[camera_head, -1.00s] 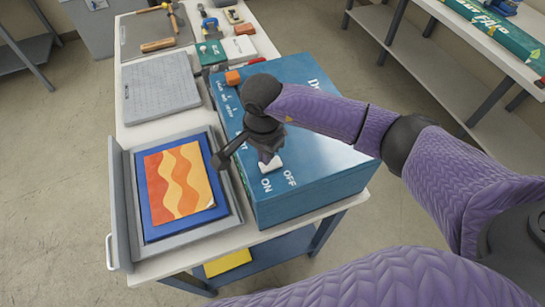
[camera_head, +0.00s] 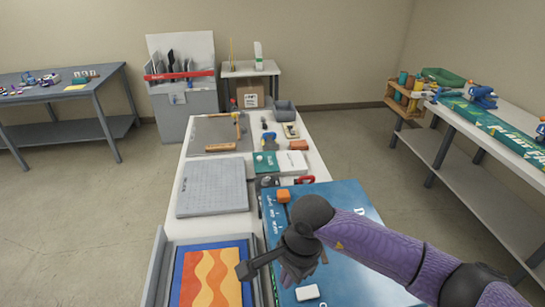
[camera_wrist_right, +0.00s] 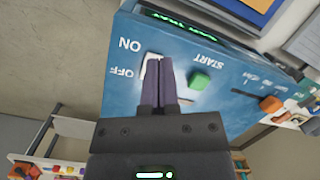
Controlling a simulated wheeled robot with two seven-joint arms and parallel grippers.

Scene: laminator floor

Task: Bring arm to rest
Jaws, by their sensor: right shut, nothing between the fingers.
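The blue laminator (camera_head: 345,215) stands at the near end of the table, partly hidden by my right arm. Its white ON/OFF switch (camera_head: 307,292) shows just below and right of my right gripper (camera_head: 288,277). In the right wrist view the gripper (camera_wrist_right: 158,62) is shut and empty, its fingers overlapping part of the white switch (camera_wrist_right: 149,68); I cannot tell whether they touch it. The green START button (camera_wrist_right: 200,80) is beside the fingers, and the orange slider knob (camera_wrist_right: 271,104) lies farther right; the knob also shows in the head view (camera_head: 283,196). My left gripper is not in view.
Left of the laminator lies a grey tray (camera_head: 163,285) with an orange wavy print (camera_head: 212,278) on blue. Behind it are a grey cutting board (camera_head: 212,187) and several tools. A side bench (camera_head: 460,125) stands right; open floor (camera_head: 90,220) lies left.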

